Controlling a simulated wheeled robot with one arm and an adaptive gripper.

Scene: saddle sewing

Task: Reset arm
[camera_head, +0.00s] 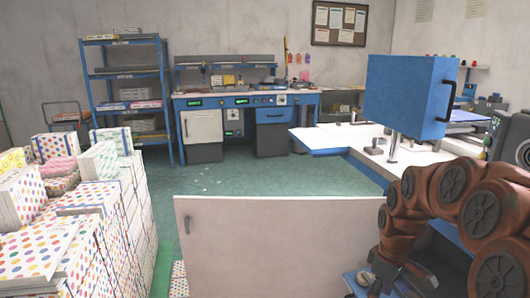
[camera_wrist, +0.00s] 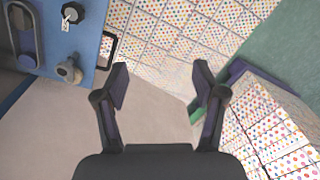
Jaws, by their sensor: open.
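My gripper (camera_wrist: 161,84) is open and empty in the wrist view, its two dark fingers spread apart. Below it in that view lie a plain pale surface and stacks of polka-dot boxes (camera_wrist: 180,35). In the head view my orange-brown arm is bent at the right side. The gripper itself cannot be made out clearly there.
A pale cabinet door (camera_head: 285,250) stands in the front middle. Stacked polka-dot boxes (camera_head: 60,240) fill the left. A blue machine (camera_head: 408,95) stands over a white table (camera_head: 330,138) at the right. Green floor (camera_head: 240,172) is open between the boxes and the table.

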